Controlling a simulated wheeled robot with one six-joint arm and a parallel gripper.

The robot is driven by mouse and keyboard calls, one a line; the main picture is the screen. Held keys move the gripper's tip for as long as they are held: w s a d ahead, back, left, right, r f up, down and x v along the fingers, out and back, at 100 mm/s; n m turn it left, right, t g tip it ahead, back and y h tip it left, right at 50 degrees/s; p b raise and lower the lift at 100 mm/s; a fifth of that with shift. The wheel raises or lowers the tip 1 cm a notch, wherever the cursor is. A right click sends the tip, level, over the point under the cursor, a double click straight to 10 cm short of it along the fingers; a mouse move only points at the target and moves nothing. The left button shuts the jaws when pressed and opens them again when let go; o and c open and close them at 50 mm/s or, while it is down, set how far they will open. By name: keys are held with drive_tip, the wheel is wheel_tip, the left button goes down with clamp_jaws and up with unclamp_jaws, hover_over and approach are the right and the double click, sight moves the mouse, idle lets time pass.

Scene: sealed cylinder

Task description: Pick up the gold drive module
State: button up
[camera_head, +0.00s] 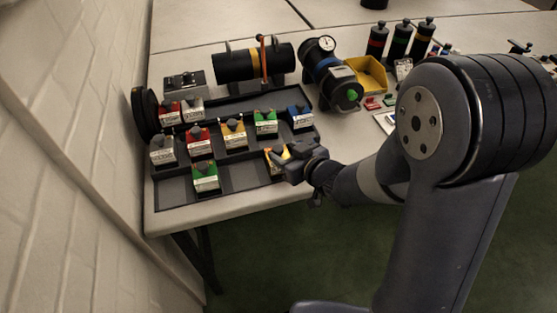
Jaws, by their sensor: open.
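Several small modules with white labels and dark knobs on top sit in a dark stepped tray (240,176); the label text is too small to read. One yellow-gold module (235,137) stands in the middle row, between a red and a green one. Another yellow-gold module (270,155) is at the tray's front right, partly hidden by my gripper. My gripper (283,160) is open at this front module, its fingers at or just over its right side. I cannot tell whether they touch it. I cannot tell which of the two is the drive module.
Red modules (200,145), green modules (205,180), a blue module (300,120) and grey ones (161,152) crowd the tray. A black cylinder (235,66), a gauge-topped cylinder (327,70) and a yellow bin (371,74) stand behind. A brick wall (70,130) borders the left.

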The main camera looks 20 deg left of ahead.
drive_tip(key=x, duration=0.4)
drive_tip(key=shift+a, duration=0.45)
drive_tip(key=shift+c, duration=0.4)
drive_tip(key=shift+r, duration=0.1)
clamp_jaws()
